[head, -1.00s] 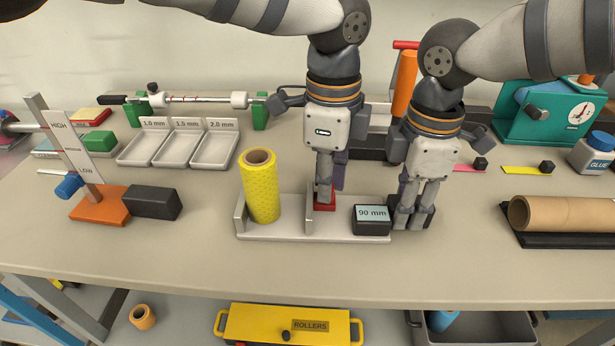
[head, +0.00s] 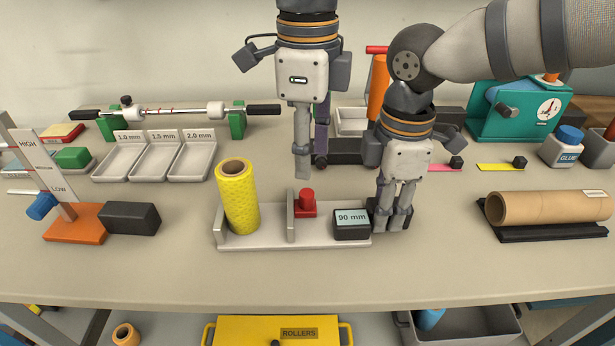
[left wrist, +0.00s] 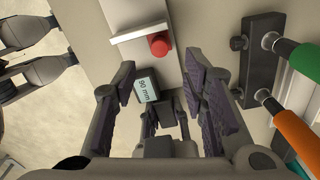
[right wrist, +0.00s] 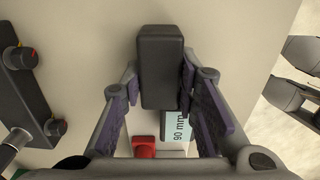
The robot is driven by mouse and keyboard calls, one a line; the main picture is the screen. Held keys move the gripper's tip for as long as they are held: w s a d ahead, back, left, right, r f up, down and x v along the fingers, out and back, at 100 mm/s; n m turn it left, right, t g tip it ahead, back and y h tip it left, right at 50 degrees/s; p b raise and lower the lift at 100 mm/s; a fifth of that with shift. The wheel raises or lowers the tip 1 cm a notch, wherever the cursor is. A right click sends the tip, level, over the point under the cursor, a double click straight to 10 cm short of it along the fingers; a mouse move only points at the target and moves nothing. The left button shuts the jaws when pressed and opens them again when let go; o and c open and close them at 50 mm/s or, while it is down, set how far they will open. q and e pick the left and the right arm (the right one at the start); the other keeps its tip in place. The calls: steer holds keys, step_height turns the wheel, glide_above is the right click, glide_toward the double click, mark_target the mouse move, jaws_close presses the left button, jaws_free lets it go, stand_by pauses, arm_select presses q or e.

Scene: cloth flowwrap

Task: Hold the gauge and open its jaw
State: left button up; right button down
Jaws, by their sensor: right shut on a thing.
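The gauge (head: 270,240) is a pale flat base on the table with two upright plates, a red knob (head: 307,201) by the right plate and a "90 mm" display (head: 351,223). A yellow dotted roll (head: 238,200) stands between the plates, with a visible gap to the right plate. My right gripper (head: 393,220) is shut on the black block at the gauge's right end, which also shows in the right wrist view (right wrist: 160,70). My left gripper (head: 311,170) is above and behind the red knob, apart from it. In the left wrist view its fingers (left wrist: 160,90) are spread and empty.
Three labelled trays (head: 152,158) and a rod on green stands (head: 237,122) lie behind left. An orange stand with a black block (head: 132,219) is at left. A brown tube (head: 550,206) lies at right. The table in front of the gauge is clear.

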arm_select(q)
step_height(320, 180, up, 5)
stand_by(0.3)
arm_select(e)
steer(key=c, duration=1.2)
jaws_free()
